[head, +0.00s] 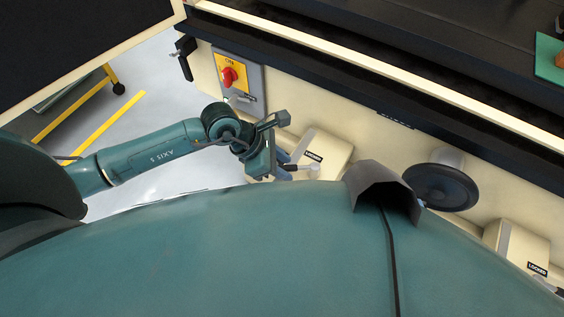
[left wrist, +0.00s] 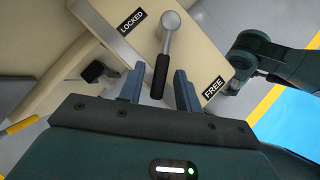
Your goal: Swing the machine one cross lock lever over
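The cross lock lever (left wrist: 168,38) has a silver arm and a black grip (left wrist: 160,76). It stands out from a cream box with a LOCKED label (left wrist: 132,21) and a FREE label (left wrist: 214,88), and points toward my gripper between the two labels. In the head view the lever's pale hub (head: 314,168) shows at the box (head: 327,149); its grip is mostly hidden by my gripper. My left gripper (left wrist: 160,84) is open, one finger on each side of the black grip, with gaps on both sides. My right gripper is not in view.
A red switch (head: 228,76) on a yellow and grey plate sits left of the box. A dark round handwheel (head: 440,187) stands to its right. Another cream box (head: 517,244) with a LOCKED label is at far right. Dark ledge (head: 400,104) runs above.

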